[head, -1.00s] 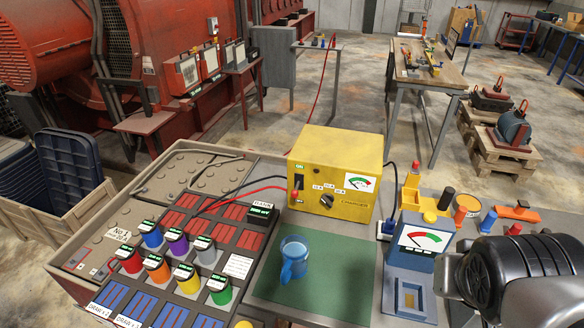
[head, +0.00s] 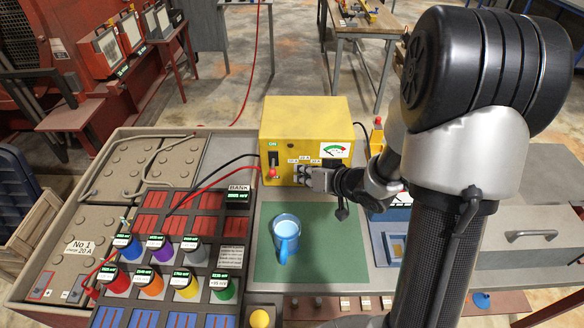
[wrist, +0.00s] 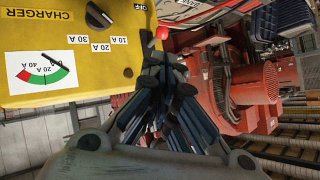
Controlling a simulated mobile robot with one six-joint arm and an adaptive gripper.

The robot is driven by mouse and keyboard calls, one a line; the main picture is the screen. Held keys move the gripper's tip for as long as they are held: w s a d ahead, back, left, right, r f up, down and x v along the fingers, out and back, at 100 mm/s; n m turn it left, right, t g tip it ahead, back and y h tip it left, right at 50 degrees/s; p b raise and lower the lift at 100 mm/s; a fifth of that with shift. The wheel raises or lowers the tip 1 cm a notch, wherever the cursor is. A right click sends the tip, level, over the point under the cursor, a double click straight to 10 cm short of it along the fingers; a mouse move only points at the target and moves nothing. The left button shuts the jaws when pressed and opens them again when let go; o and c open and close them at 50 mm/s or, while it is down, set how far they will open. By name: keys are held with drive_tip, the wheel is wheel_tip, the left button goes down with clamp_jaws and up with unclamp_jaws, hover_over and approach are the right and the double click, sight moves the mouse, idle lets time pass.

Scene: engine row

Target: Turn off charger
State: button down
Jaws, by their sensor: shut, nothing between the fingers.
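The charger (head: 330,115) is a yellow box at the back of the bench, with a meter (head: 334,150) and a dark switch (head: 273,160) under an ON label on its front. The dial (wrist: 98,15) shows at the top there. I cannot tell whether the fingers touch the charger.
Red and black leads (head: 215,178) run left from the charger to a battery bank with several coloured cells. A blue mug (head: 286,238) stands on the green mat (head: 330,262) in front of the charger. A blue meter stand (head: 390,250) is partly behind my arm.

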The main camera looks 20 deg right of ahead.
drive_tip(key=b, duration=0.4)
approach(273, 167)
drive_tip(key=x, duration=0.5)
drive_tip(key=shift+s+a+f, duration=0.1)
drive_tip(key=shift+s+a, duration=0.05)
drive_tip(key=shift+a, duration=0.1)
